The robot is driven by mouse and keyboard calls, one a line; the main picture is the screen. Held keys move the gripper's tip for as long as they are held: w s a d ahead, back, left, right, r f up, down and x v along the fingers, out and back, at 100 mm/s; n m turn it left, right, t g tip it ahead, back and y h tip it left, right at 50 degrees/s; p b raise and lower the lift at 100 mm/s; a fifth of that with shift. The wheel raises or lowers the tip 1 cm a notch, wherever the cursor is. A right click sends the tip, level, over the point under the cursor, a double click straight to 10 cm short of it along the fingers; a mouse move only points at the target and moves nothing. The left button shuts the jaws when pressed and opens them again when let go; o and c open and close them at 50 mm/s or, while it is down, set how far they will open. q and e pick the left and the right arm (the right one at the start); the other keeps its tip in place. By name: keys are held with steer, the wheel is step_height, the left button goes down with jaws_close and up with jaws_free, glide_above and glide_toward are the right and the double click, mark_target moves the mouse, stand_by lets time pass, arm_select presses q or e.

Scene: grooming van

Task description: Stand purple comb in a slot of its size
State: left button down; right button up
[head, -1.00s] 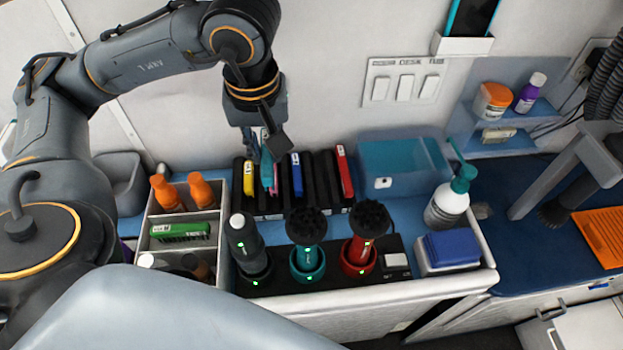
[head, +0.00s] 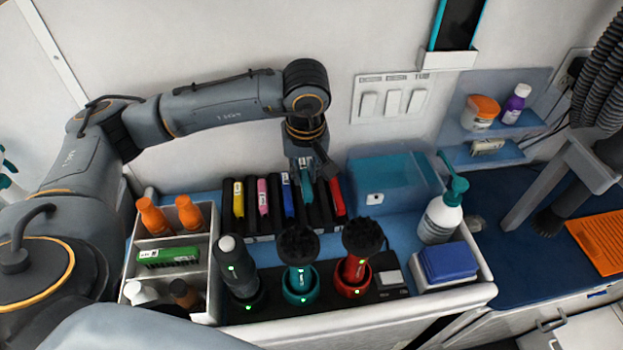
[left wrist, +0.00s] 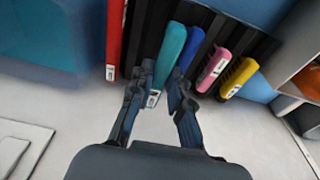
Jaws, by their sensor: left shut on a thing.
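My left gripper (head: 309,172) is shut on a teal comb (head: 307,190), which it holds upright at the black slotted rack (head: 325,216). The comb is between a blue comb (head: 287,197) and a red comb (head: 337,196). In the left wrist view, the gripper (left wrist: 160,92) has its fingers on either side of the teal comb (left wrist: 169,58). I cannot tell whether its lower end is inside a slot. Pink (head: 262,197) and yellow (head: 238,199) combs stand further left in the rack. I see no clearly purple comb. My right gripper is not in view.
Three upright grooming tools, a dark one (head: 236,268), a teal one (head: 299,262) and a red one (head: 357,262), stand in front of the rack. A teal translucent box (head: 395,185) is close on its right. A grey divided organizer (head: 208,250) is on its left.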

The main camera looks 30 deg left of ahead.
arm_select(q)
steer(key=shift+w+d+f, duration=0.15)
steer(key=shift+w+f, duration=0.65)
steer(key=shift+f, duration=0.2)
steer(key=f+p, duration=0.1)
steer(key=f, duration=0.2)
steer(key=shift+w+f+p, duration=0.1)
steer(key=shift+w+p, duration=0.1)
steer(key=shift+p, duration=0.1)
steer(key=shift+f, duration=0.2)
steer(key=shift+f+b, duration=0.2)
steer(key=shift+b, duration=0.1)
steer(key=c, duration=1.3)
jaws_free()
steer(key=shift+o, duration=0.2)
steer(key=shift+r, duration=0.1)
